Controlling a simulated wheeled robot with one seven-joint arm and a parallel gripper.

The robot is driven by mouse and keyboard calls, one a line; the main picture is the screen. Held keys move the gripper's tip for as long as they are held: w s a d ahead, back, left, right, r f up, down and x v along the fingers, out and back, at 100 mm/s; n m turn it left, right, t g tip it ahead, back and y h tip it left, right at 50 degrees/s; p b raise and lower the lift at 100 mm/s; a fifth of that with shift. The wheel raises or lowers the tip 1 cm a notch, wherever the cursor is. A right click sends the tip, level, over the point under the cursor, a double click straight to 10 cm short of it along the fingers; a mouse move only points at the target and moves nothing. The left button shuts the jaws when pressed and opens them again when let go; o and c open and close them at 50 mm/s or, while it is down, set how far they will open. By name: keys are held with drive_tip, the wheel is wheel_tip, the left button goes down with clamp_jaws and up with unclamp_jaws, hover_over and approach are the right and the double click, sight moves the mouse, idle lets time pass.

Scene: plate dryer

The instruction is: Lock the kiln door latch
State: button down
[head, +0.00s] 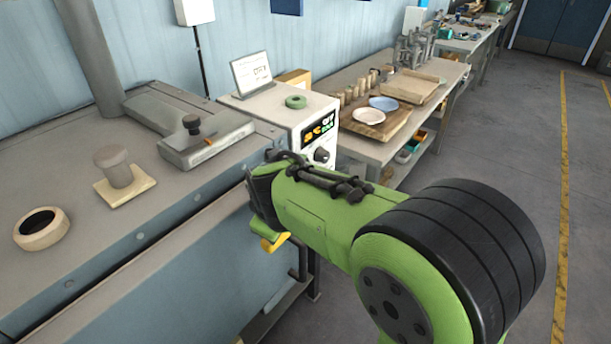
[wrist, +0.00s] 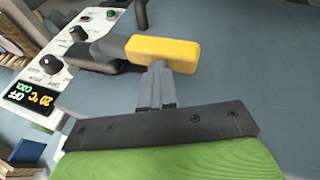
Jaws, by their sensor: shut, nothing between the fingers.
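The kiln door latch shows in the wrist view as a dark arm ending in a yellow handle (wrist: 163,52), pointing right across the blue-grey kiln front (wrist: 245,75). My gripper (wrist: 158,68) has its grey fingers together and empty, their tips right at the near edge of the yellow handle. I cannot tell whether they touch it. In the head view, part of the yellow handle (head: 275,243) shows below my green arm, which hides the gripper and most of the latch. The kiln (head: 215,262) stands at the left with its grey top.
A white control box (head: 290,108) with a display and knob stands beside the kiln. Behind it a workbench (head: 440,69) holds plates and wooden boards. A wooden ring (head: 41,228) and other small items lie on the kiln top. The floor at right is clear.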

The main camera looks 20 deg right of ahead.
drive_tip(key=shift+s+f, duration=0.25)
drive_tip(key=shift+f, duration=0.15)
drive_tip(key=r+p, duration=0.2)
drive_tip(key=r, duration=0.1)
drive_tip(key=r+p, duration=0.1)
drive_tip(key=p, duration=0.1)
drive_tip(key=shift+w+a+r, duration=0.15)
drive_tip(key=shift+w+r, duration=0.05)
drive_tip(key=shift+w, duration=0.15)
drive_tip(key=s+a+r+p, duration=0.1)
drive_tip(key=s+a+r, duration=0.1)
drive_tip(key=s+r, duration=0.4)
drive_tip(key=shift+s+a+r, duration=0.15)
drive_tip(key=shift+a+r, duration=0.15)
drive_tip(key=shift+r, duration=0.6)
drive_tip(key=s+d+f+m, duration=0.1)
drive_tip(key=s+d+m, duration=0.3)
drive_tip(key=s, duration=0.4)
drive_tip(key=s+d+f+m, duration=0.1)
drive_tip(key=s+d+m, duration=0.4)
drive_tip(key=s, duration=0.4)
drive_tip(key=shift+d, duration=0.7)
